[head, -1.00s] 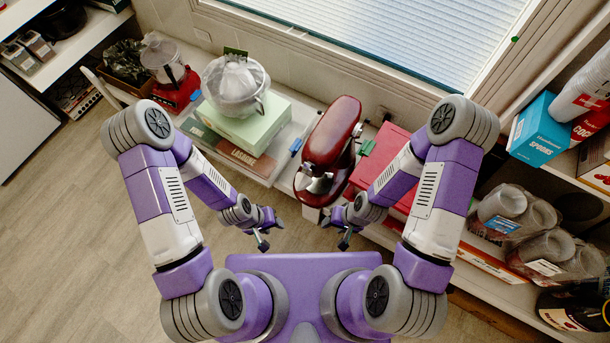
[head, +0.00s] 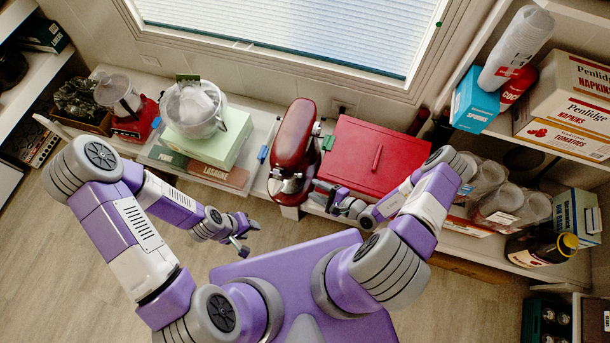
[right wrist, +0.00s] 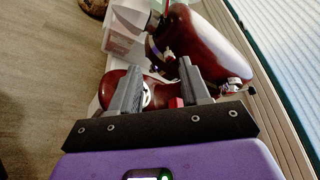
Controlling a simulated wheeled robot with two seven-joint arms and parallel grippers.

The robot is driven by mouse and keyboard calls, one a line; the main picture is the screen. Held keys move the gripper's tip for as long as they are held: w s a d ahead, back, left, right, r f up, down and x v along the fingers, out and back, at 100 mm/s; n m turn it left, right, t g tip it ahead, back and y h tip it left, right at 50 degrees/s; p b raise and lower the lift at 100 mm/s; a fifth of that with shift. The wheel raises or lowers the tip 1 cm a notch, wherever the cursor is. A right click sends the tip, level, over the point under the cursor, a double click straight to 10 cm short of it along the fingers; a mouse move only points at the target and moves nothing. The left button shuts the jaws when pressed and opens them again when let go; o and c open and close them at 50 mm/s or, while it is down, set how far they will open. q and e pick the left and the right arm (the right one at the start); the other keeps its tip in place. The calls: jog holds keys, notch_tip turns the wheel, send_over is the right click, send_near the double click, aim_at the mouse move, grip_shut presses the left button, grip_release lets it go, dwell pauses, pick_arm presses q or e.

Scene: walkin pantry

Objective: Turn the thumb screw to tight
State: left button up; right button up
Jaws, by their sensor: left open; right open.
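The red stand mixer (head: 293,142) stands on the low shelf beneath the window; its glossy head and silver parts also show in the right wrist view (right wrist: 205,45). Small silver fittings (right wrist: 233,85) show on the mixer, but I cannot tell for sure which is the thumb screw. My right gripper (head: 324,193) is open and empty, just right of the mixer's front end. In the right wrist view its two grey fingers (right wrist: 160,86) point at the mixer, with a gap between them. My left gripper (head: 242,237) is open and empty over the floor, left of and below the mixer.
A red box (head: 374,155) stands close to the mixer's right. On its left are a green box (head: 215,140) with a wrapped bowl-like item on top and a lasagne box (head: 216,173). A shelf with packaged goods rises at the right. Open floor lies at the left.

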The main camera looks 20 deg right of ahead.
aim_at(298, 175)
jog(key=w+a+f+b, duration=0.2)
jog(key=w, duration=0.4)
jog(key=shift+w+a+m+t+h, duration=0.3)
jog(key=shift+a+h, duration=0.05)
jog(key=shift+h, duration=0.05)
jog(key=shift+f, duration=0.1)
jog(key=shift+c, duration=0.4)
grip_shut()
